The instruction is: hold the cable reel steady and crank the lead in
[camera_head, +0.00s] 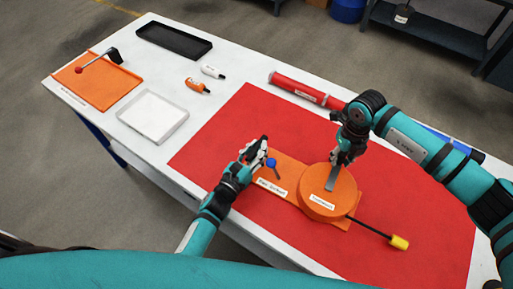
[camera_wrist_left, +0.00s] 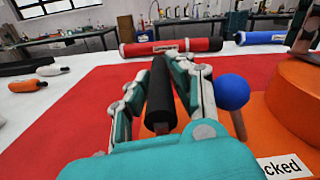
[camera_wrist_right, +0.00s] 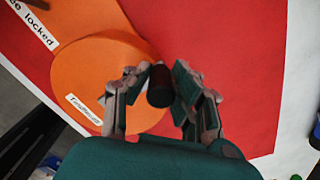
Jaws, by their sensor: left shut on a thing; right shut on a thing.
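The cable reel is an orange drum (camera_head: 340,199) on an orange base plate (camera_head: 291,184), lying on a red mat. A grey crank arm (camera_head: 330,182) lies across the drum top. My right gripper (camera_head: 338,157) is over the drum, shut on the dark crank knob (camera_wrist_right: 160,84). My left gripper (camera_head: 262,150) is at the plate's far left end, shut on an upright black handle (camera_wrist_left: 160,92). A blue ball lever (camera_head: 271,162) stands just beside it; it also shows in the left wrist view (camera_wrist_left: 231,92). The black lead (camera_head: 369,230) extends right to a yellow end (camera_head: 398,242).
The red mat (camera_head: 225,130) is clear around the reel. A red roll (camera_head: 299,89) and a blue roll (camera_head: 455,145) lie behind. Left on the white table are a white tray (camera_head: 152,117), an orange tray (camera_head: 75,78), a black tray (camera_head: 174,40) and two small bottles (camera_head: 197,86).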

